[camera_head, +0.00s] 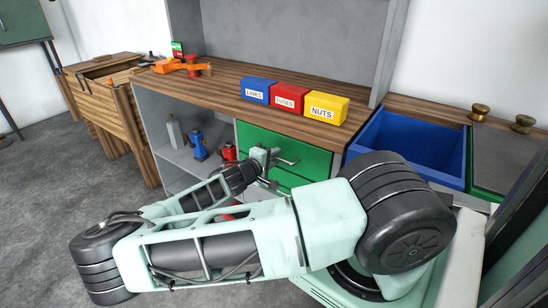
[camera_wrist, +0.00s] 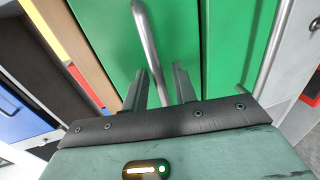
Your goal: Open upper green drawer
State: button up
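The upper green drawer (camera_head: 302,155) is in the cabinet under the wooden worktop and looks shut. In the wrist view, turned sideways, it is the left green panel (camera_wrist: 100,30). Its grey bar handle (camera_wrist: 148,38) runs down towards my gripper (camera_wrist: 160,88). My gripper also shows at the drawer front in the head view (camera_head: 268,160). Its two dark fingers are apart, and the handle's near end shows in the gap between them. Contact cannot be made out. The lower green drawer (camera_wrist: 228,50) has its own handle (camera_wrist: 276,48). My arm hides much of the drawers in the head view.
Blue (camera_head: 258,90), red (camera_head: 289,96) and yellow (camera_head: 326,108) labelled boxes stand on the worktop (camera_head: 225,92) above the drawers. A blue bin (camera_head: 405,140) is to the right. Open shelving (camera_head: 172,155) with small blue and red items lies left.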

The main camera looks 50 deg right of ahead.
jog(key=shift+d, duration=0.2)
grip_shut()
jog(key=f+v, duration=0.2)
jog(key=v, duration=0.9)
jog(key=a+f+v, duration=0.1)
jog(key=f+v, duration=0.1)
jog(key=v, duration=1)
jog(key=shift+f, duration=0.4)
jog(key=shift+w, duration=0.1)
grip_release()
